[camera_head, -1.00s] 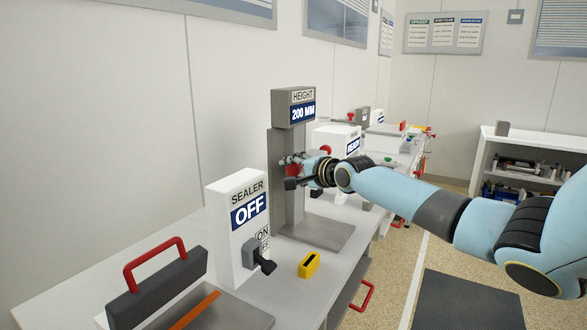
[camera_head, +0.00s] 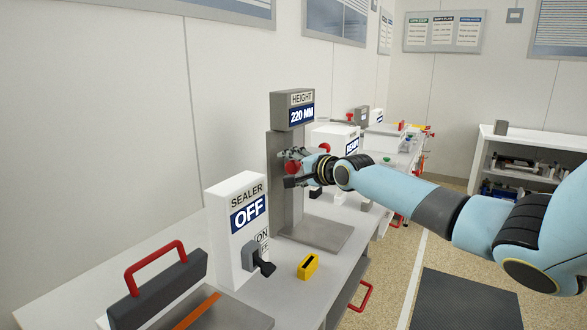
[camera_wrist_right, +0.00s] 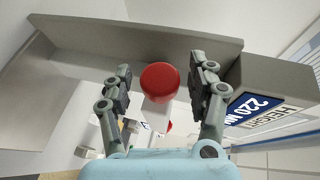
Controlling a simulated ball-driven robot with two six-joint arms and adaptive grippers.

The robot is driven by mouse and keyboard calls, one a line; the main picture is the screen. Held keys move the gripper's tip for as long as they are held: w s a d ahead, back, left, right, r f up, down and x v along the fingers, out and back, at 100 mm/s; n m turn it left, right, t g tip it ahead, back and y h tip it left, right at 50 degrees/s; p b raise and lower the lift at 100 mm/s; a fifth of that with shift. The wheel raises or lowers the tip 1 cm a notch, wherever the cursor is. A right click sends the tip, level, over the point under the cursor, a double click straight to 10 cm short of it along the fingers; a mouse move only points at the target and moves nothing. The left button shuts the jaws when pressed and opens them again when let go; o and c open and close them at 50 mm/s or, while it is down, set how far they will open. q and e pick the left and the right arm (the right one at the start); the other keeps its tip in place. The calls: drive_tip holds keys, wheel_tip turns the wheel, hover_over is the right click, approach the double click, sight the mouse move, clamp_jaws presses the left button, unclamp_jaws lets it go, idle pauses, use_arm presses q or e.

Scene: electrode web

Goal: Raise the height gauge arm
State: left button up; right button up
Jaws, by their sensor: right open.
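The height gauge is a grey column (camera_head: 286,200) on a flat grey base (camera_head: 318,234), with a display box (camera_head: 293,111) on top reading HEIGHT 220 MM. A red round knob (camera_head: 293,167) sits on the column's front, just above a dark arm piece (camera_head: 291,183). My right gripper (camera_head: 300,163) is at the knob, reaching in from the right. In the right wrist view its fingers (camera_wrist_right: 161,88) are apart on either side of the red knob (camera_wrist_right: 160,80), with visible gaps. Part of the gauge arm is hidden behind the gripper. My left gripper is not in view.
A white sealer box (camera_head: 237,228) reading OFF stands in front of the gauge, with a black switch lever (camera_head: 259,261). A yellow block (camera_head: 308,267) lies on the bench (camera_head: 285,295). More equipment stands behind my right gripper. Floor to the right is open.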

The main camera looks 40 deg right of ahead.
drive_tip(key=shift+s, duration=0.1)
drive_tip(key=v, duration=1.1)
drive_tip(key=shift+s, duration=0.4)
drive_tip(key=shift+r, duration=0.1)
